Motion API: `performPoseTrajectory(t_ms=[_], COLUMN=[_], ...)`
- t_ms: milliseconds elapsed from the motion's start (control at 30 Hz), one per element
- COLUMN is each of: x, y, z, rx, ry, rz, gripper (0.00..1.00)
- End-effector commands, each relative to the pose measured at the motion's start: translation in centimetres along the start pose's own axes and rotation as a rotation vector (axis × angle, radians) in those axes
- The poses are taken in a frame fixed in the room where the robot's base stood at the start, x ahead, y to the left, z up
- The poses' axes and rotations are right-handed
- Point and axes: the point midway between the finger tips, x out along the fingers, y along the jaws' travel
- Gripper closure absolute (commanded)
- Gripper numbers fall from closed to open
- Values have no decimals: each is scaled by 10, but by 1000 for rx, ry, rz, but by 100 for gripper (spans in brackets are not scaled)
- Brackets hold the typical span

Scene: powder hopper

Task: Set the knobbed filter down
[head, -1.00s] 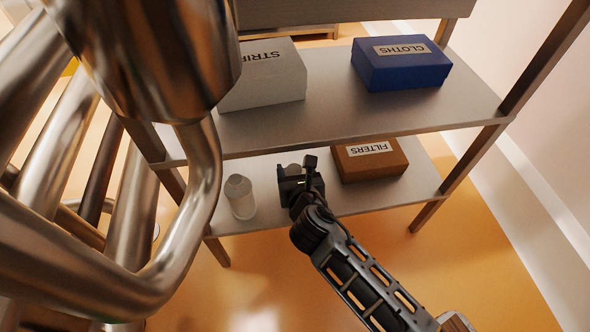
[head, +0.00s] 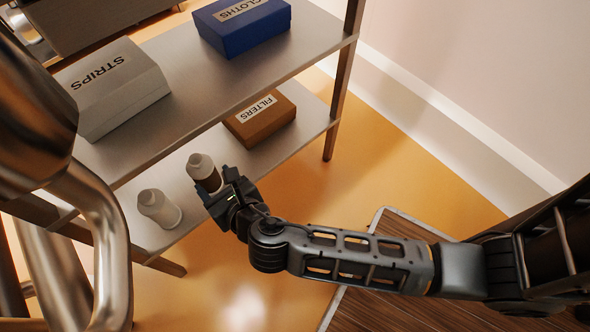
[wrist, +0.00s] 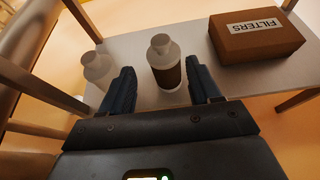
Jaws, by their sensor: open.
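A filter with a rounded pale top and a brown band (head: 203,171) stands upright on the lower shelf (head: 262,153). My gripper (head: 219,184) is open, on the near side of this filter. In the wrist view the banded filter (wrist: 164,66) shows beyond and between the two spread fingers (wrist: 160,78), with a gap on each side. A plain white filter (head: 159,207) stands to its left on the same shelf; it also shows in the wrist view (wrist: 97,68), partly behind the left finger. Both have a knob-like top.
A brown FILTERS box (head: 260,118) sits on the lower shelf, to the right of the filters. The upper shelf (head: 190,108) overhangs, carrying a STRIPS box (head: 112,88) and a blue CLOTHS box (head: 241,24). Metal pipes (head: 92,230) stand at left. Orange floor (head: 400,170) is open at right.

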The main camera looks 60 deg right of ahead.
Motion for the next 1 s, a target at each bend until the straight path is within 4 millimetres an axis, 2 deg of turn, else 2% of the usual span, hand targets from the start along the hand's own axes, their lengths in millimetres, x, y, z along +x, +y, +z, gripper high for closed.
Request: performPoseTrajectory(t_ms=[167,267,433,567,667,767,900,1000], x=[-6,-24,-84,-137,-178,-219,-269,-294], y=[-6,-19,-48,-67,-78,-89,-104,-112], z=[-7,-22,-48,-52,-43,-26,7,31], rx=[53,214,727,1177,1533,1893,2376,2657], ry=[15,55,170,260,319,369,417,435], rz=[11,44,113,142,150,151,151,159], gripper=[38,38,38,38,38,38,38,38])
